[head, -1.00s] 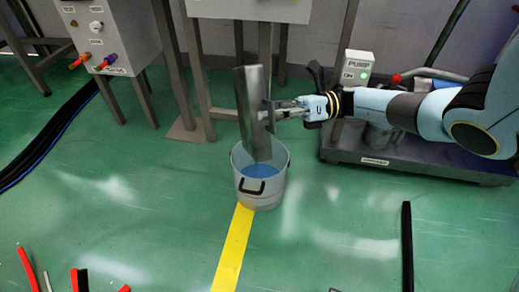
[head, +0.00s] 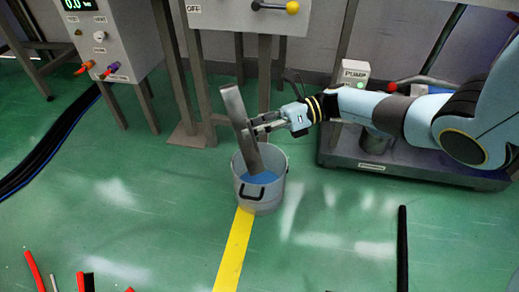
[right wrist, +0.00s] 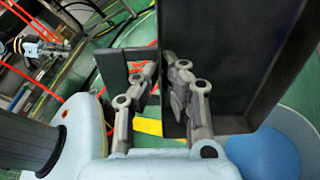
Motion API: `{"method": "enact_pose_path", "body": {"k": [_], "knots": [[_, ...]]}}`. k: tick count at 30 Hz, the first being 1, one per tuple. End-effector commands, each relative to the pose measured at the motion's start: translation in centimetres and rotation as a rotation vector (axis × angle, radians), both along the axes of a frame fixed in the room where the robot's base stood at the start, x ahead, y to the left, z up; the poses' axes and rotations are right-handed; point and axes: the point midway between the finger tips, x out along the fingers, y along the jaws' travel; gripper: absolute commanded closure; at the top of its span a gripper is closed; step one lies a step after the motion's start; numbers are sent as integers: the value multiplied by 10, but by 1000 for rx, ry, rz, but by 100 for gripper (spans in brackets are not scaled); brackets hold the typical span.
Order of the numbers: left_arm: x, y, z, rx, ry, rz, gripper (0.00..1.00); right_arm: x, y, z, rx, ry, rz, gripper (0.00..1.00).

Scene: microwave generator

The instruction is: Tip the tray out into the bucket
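The grey metal tray (head: 240,125) is tipped steeply on end, its top leaning left and its lower end at the bucket's mouth. My right gripper (head: 252,129) is shut on the tray's side from the right; its fingers (right wrist: 158,100) also show in the right wrist view beside the dark tray wall (right wrist: 228,60). The grey bucket (head: 262,195) stands upright on the floor below, with something blue (right wrist: 262,155) inside. Whether anything is left in the tray is hidden. What looks like my left gripper (right wrist: 62,46) is small at the right wrist view's upper left, its fingers unclear.
A pump unit on a dark base (head: 400,170) stands right of the bucket. Panels on metal legs (head: 205,75) stand behind. A yellow floor stripe (head: 236,250) runs from the bucket toward me. Red and black pieces lie at the lower left; a black bar (head: 402,245) lies at right.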

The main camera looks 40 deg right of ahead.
Motion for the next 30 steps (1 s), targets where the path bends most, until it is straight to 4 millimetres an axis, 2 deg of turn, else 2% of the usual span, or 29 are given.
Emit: {"method": "enact_pose_path", "body": {"k": [2, 15, 18, 25, 30], "knots": [[1, 0, 11, 1, 31, 0, 60, 3, 5, 5, -22, 2, 1, 100], [-24, 1, 61, 9, 311, -2, 60, 18, 53, -6, -248, 82, 5, 100], [-29, 4, 49, 16, 338, 3, 60, 22, 64, -12, -319, 110, 5, 100], [-33, 7, 37, 24, 361, 7, 60, 28, 85, -30, -479, 167, 7, 100], [-46, 16, 17, 42, 420, 18, 60, 34, 99, -35, -583, 199, 3, 100]]}}
